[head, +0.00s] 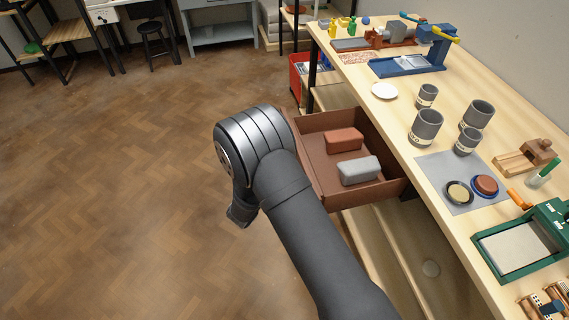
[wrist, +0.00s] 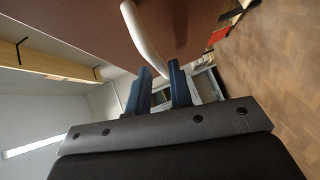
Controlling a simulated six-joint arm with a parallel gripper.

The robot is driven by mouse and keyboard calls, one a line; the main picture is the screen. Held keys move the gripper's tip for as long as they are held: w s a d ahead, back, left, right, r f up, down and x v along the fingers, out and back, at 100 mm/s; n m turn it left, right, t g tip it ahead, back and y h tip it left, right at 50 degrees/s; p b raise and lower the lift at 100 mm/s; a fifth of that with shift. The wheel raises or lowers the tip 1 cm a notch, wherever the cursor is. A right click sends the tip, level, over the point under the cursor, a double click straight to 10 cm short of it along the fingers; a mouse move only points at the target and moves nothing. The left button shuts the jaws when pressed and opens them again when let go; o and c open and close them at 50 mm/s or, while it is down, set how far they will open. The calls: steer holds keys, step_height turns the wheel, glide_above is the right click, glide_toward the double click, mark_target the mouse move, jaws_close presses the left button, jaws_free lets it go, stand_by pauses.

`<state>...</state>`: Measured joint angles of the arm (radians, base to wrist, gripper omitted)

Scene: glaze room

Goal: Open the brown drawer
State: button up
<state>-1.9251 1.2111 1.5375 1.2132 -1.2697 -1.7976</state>
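The brown drawer (head: 318,177) is pulled well out from under the workbench in the head view, its inside showing. A brick-red block (head: 344,140) and a light grey block (head: 359,170) lie in it. In the wrist view the brown drawer front (wrist: 85,28) fills the top, with a pale curved handle (wrist: 141,34) on it. My gripper (wrist: 160,68) has its two blue fingers close together, with the lower end of the handle between their tips. It looks shut on the handle. In the head view my arm hides the gripper and the handle.
The wooden workbench (head: 404,145) carries grey cups (head: 426,126), a white dish (head: 384,91), a grey mat (head: 433,168) and a green-framed tool (head: 524,245). A red bin (head: 297,68) stands beyond the drawer. The floor (head: 110,190) left of my arm is clear.

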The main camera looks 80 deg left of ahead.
steer(key=v, duration=1.4)
steer(key=shift+a, duration=0.2)
steer(key=x, duration=1.7)
steer(key=shift+w, duration=0.15)
steer(key=v, duration=1.7)
